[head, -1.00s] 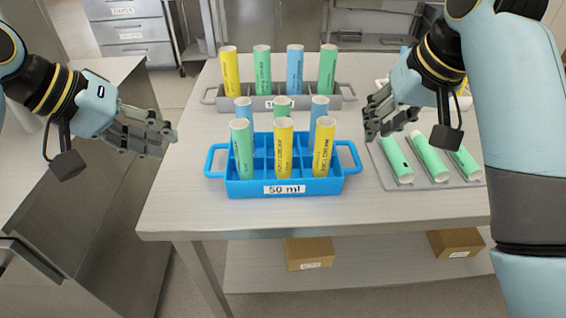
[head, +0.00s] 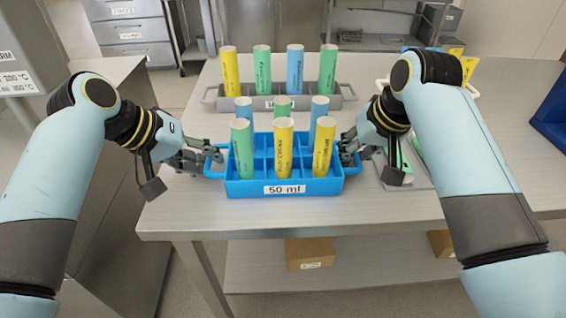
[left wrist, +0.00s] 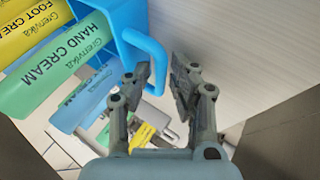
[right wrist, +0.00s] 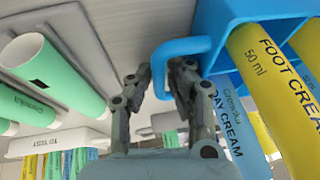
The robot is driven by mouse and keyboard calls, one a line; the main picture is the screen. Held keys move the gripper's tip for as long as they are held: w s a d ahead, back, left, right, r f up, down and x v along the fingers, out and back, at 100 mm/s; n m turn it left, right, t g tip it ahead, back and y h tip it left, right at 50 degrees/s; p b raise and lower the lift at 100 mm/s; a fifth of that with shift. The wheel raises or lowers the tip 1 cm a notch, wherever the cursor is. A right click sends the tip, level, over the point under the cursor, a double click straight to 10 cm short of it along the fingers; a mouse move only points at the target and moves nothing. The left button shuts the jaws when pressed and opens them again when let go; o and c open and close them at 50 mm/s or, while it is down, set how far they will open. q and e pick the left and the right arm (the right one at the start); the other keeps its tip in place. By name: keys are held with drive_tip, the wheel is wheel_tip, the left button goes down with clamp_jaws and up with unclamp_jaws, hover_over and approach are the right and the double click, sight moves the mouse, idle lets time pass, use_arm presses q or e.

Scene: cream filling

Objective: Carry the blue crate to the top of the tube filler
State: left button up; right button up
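The blue crate (head: 210,172) labelled "50 ml" stands upright on the steel table. It holds several green, yellow and blue cream tubes. My left gripper (head: 205,160) is at its left handle; in the left wrist view the blue handle (left wrist: 148,42) lies between the open fingers (left wrist: 158,75). My right gripper (head: 350,152) is at its right handle; in the right wrist view that handle (right wrist: 180,48) lies between the open fingers (right wrist: 163,78). Gaps show between handles and fingers.
A grey crate (head: 348,92) with several tubes stands behind the blue one. A grey tray (head: 427,180) with green tubes lies at the right, partly hidden by my right arm. Cardboard boxes (head: 310,253) sit on the lower shelf. The table front (head: 270,222) is clear.

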use_arm(q)
clamp_jaws()
use_arm(e)
clamp_jaws()
use_arm(q)
drive_tip(key=shift+r, duration=0.15)
use_arm(e)
drive_tip(key=shift+r, duration=0.15)
